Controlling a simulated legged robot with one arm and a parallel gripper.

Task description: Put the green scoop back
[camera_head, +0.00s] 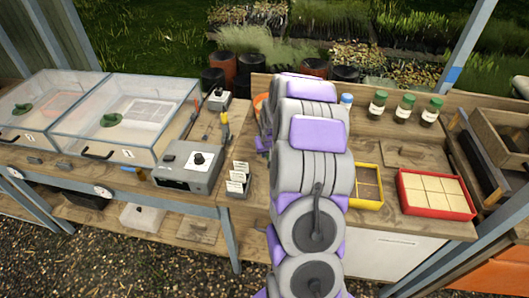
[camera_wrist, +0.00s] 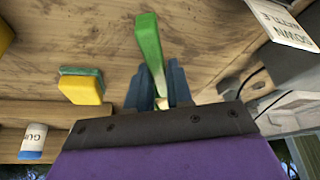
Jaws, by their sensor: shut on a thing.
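In the wrist view my gripper (camera_wrist: 156,88) has its blue fingers shut around the green scoop (camera_wrist: 150,42). The scoop's long, narrow green part sticks out past the fingertips, with a pale end between the fingers. Wooden boards lie behind it, and I cannot tell whether the scoop touches them. In the head view my arm hides the scoop and most of the gripper.
A yellow-green sponge (camera_wrist: 82,86) and a blue-capped bottle (camera_wrist: 33,141) are left in the wrist view. Label cards (camera_head: 238,178) and a grey device (camera_head: 188,167) stand left of my arm. Yellow (camera_head: 367,187) and red (camera_head: 437,193) trays are right. Clear-lidded boxes (camera_head: 125,115) stand far left.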

